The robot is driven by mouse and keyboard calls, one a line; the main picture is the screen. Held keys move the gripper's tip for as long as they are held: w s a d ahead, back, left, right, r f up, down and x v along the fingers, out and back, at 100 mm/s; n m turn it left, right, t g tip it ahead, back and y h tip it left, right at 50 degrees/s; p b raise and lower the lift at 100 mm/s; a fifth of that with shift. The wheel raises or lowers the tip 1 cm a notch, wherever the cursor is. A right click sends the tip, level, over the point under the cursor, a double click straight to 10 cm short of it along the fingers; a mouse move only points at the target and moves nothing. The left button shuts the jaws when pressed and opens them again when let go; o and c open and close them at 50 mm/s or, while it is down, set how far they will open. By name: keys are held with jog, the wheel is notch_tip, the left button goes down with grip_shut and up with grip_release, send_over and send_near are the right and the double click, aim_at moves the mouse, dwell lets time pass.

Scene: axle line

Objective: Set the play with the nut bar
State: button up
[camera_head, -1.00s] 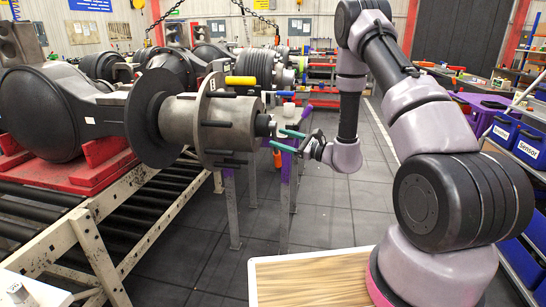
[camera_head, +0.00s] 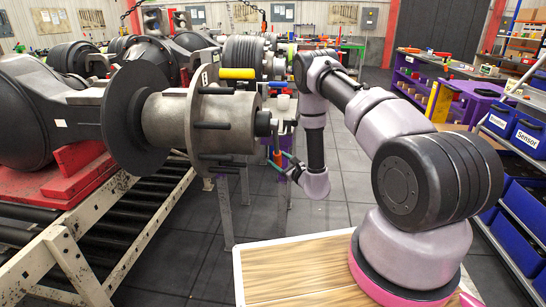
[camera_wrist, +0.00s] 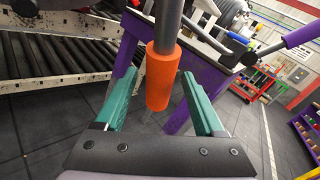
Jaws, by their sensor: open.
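A grey bar with an orange grip (camera_wrist: 161,78), which looks like the nut bar, hangs down in the wrist view. Its upper end is cut off there. The grip lies between the green fingers of my open gripper (camera_wrist: 160,90), with a gap on both sides. I cannot tell how far beyond the fingertips it is. In the head view my gripper (camera_head: 284,160) is just below and right of the hub's outer end, and the orange grip is small and partly hidden. The grey hub (camera_head: 175,120) with black studs sits on the axle, behind it a black disc (camera_head: 130,118).
The axle rests on a red cradle (camera_head: 88,165) over a roller conveyor (camera_head: 130,215). A purple-framed stand (camera_wrist: 122,65) is close to my fingers. Blue bins (camera_head: 527,138) stand at right. The floor between is free.

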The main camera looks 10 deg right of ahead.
jog(key=shift+x, duration=2.1)
grip_shut()
